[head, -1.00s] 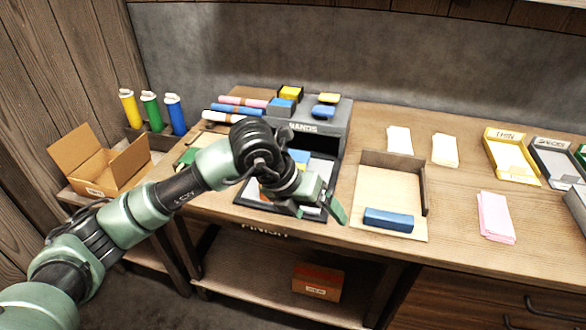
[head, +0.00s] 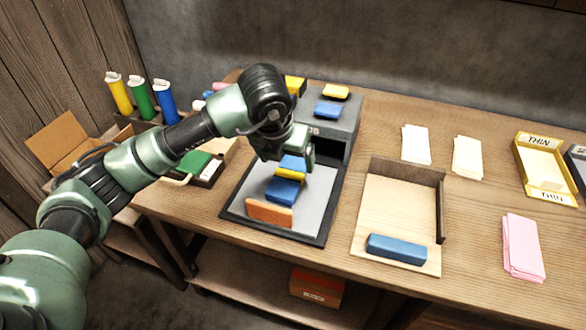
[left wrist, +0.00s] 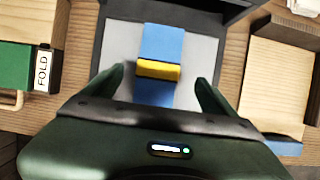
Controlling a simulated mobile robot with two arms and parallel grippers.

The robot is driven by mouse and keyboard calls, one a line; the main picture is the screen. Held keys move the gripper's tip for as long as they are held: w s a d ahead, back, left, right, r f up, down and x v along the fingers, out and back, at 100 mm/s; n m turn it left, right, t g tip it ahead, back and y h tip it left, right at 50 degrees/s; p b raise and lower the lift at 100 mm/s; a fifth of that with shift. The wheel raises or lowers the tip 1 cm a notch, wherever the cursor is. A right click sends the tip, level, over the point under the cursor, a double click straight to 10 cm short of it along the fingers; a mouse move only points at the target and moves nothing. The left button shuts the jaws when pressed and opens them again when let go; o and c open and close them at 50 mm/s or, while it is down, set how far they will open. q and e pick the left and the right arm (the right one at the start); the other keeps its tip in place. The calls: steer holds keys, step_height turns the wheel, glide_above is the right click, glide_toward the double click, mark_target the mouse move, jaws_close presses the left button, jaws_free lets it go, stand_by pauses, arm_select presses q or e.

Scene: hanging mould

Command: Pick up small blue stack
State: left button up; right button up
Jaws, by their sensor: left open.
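On a grey, dark-rimmed mat (head: 229,207) lie a blue piece (head: 292,162), a yellow piece (head: 290,175), a second blue piece (head: 283,190) and an orange piece (head: 268,212) in a row. I cannot tell which blue piece is the small blue stack. My left gripper (head: 295,156) is open above the far part of this row, partly hiding it. In the left wrist view my open fingers (left wrist: 160,78) lie on either side of the far blue piece (left wrist: 163,43), yellow piece (left wrist: 158,70) and near blue piece (left wrist: 153,93), apart from them.
A grey stand (head: 345,122) with blue and yellow pieces on top rises behind the mat. To the right is a wooden tray (head: 441,215) with a long blue block (head: 397,249). A green item (head: 194,163) lies left of the mat. Pink sheets (head: 522,247) lie far right.

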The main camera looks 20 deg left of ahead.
mark_target(290, 173)
arm_select(q)
steer(key=shift+f, duration=0.5)
steer(key=shift+w+f+p, duration=0.1)
steer(key=shift+f+p, duration=0.25)
steer(key=shift+f, duration=0.4)
steer(key=x, duration=0.3)
steer(key=shift+w+a+f, duration=0.1)
steer(key=shift+w+f, duration=0.2)
steer(key=shift+f, duration=0.15)
steer(key=shift+w, duration=0.1)
steer(key=c, duration=1.7)
arm_select(e)
steer(key=shift+s+r, duration=0.6)
steer(key=shift+s, duration=0.3)
